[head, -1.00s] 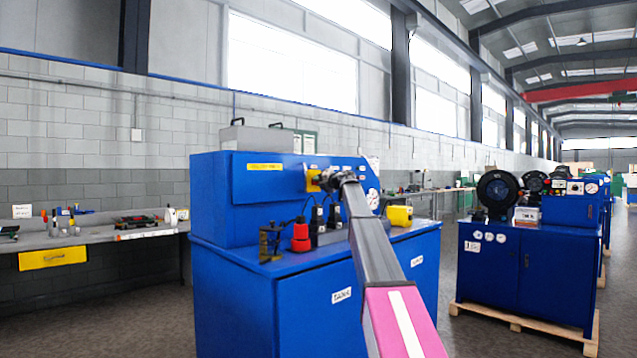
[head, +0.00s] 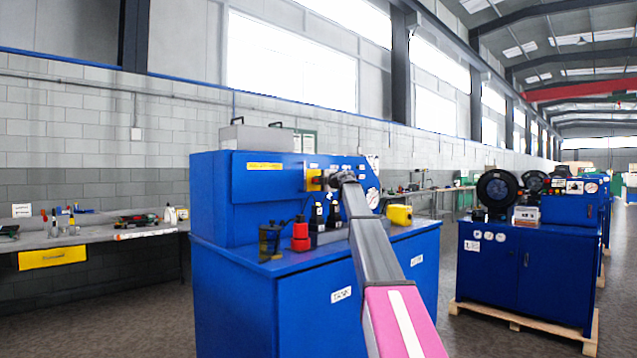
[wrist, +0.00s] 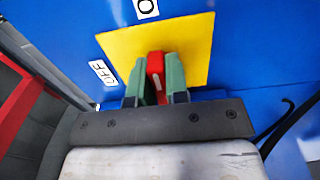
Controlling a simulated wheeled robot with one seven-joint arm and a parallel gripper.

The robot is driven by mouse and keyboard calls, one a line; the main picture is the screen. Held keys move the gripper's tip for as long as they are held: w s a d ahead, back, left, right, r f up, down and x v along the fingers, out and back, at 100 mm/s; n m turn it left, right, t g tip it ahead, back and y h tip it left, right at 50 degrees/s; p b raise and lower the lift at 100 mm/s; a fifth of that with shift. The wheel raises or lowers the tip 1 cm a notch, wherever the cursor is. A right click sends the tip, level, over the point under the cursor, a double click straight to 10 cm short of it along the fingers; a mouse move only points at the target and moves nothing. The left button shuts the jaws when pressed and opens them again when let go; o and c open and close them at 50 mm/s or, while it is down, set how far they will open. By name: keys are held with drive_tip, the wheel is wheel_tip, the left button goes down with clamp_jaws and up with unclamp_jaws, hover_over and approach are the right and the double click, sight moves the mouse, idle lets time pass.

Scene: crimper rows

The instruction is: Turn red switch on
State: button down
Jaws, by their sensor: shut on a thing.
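The red switch (wrist: 156,62) sits on a square yellow plate (wrist: 198,45) on a blue panel. Its handle stands nearly upright in the wrist view, with a white mark on its front. My gripper (wrist: 158,76) has green fingers on both sides of the handle and is shut on it. A white OFF label (wrist: 103,73) lies left of the plate. Another label (wrist: 146,8), cut off by the frame edge, is above.
A black cable (wrist: 290,125) runs at the wrist view's right. Another blue machine (head: 490,270) stands right, with open floor between.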

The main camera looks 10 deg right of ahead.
idle(0.3)
drive_tip(key=c, duration=1.1)
unclamp_jaws()
drive_tip(key=shift+s+d, duration=0.1)
drive_tip(key=v, duration=0.9)
drive_tip(key=shift+s+d, duration=0.2)
drive_tip(key=shift+s, duration=0.15)
drive_tip(key=shift+s+d, duration=0.25)
drive_tip(key=shift+s, duration=0.05)
